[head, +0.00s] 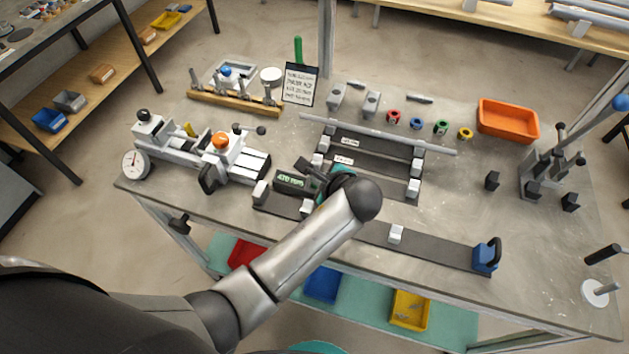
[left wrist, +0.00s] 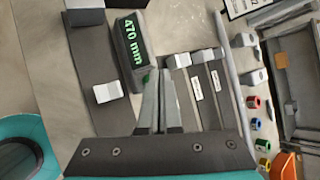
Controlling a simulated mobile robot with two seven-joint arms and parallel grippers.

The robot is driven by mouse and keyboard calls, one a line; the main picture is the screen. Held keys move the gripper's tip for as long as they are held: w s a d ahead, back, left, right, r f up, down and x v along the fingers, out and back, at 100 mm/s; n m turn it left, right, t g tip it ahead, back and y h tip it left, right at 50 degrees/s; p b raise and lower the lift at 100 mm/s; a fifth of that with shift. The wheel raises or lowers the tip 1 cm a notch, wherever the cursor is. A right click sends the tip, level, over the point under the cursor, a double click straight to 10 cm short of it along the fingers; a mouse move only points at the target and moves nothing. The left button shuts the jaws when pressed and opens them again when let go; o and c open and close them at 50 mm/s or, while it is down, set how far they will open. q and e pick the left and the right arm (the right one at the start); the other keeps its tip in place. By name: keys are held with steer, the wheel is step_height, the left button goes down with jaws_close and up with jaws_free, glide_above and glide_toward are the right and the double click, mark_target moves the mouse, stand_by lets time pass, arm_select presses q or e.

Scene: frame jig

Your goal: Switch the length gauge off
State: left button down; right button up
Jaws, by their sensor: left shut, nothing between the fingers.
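The length gauge (head: 291,181) is a dark box on the dark rail near the table's front edge, left of the middle. Its green display is lit; in the left wrist view the gauge (left wrist: 131,45) reads "470 mm". A small green button (left wrist: 147,77) shows at the gauge's end nearest my fingers. My left gripper (head: 312,175) is shut and empty, at the right end of the gauge. In the left wrist view its fingertips (left wrist: 160,72) are beside the green button; I cannot tell whether they touch it. My right gripper is not in view.
Grey blocks (head: 396,235) and a blue stop (head: 486,256) sit along the rail. A frame jig with a long bar (head: 380,134) lies behind my gripper. A clamp machine (head: 215,150) stands left. An orange bin (head: 508,121) stands back right.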

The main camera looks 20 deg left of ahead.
arm_select(q)
steer(key=shift+f, duration=0.1)
steer(key=shift+f, duration=0.35)
stand_by(0.4)
steer(key=shift+r+p, duration=0.4)
steer(key=shift+p, duration=0.55)
step_height(320, 180, up, 6)
steer(key=p, duration=0.7)
